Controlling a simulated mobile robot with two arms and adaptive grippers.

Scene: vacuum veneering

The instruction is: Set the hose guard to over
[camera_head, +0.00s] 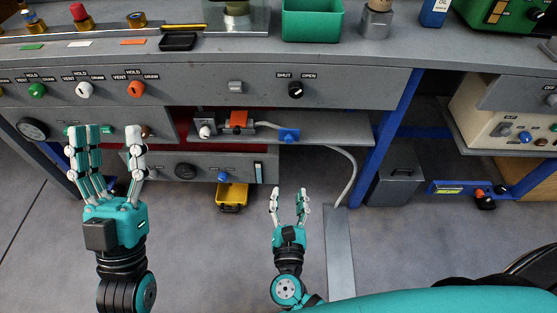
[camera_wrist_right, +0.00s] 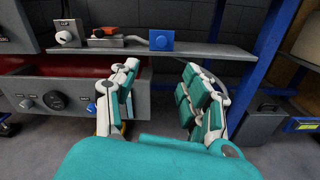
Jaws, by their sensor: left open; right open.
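A pale hose (camera_head: 349,165) curves off the shelf and drops to a long flat grey strip (camera_head: 340,250) on the floor. The strip looks like the hose guard, but no label on it can be read. My left gripper (camera_head: 108,150) is open and empty, in front of the left drawer panels. My right gripper (camera_head: 288,205) is open and empty, pointing toward the bench, left of the strip. In the right wrist view its fingers (camera_wrist_right: 155,95) stand apart below the shelf, with nothing between them. The strip cannot be made out there.
The shelf (camera_head: 340,125) carries an orange-topped device (camera_head: 238,119) and a blue block (camera_head: 289,135). A yellow bin (camera_head: 232,196) sits under the drawers. A dark grey box (camera_head: 397,178) stands beside the blue leg (camera_head: 375,165). Open floor lies around the strip.

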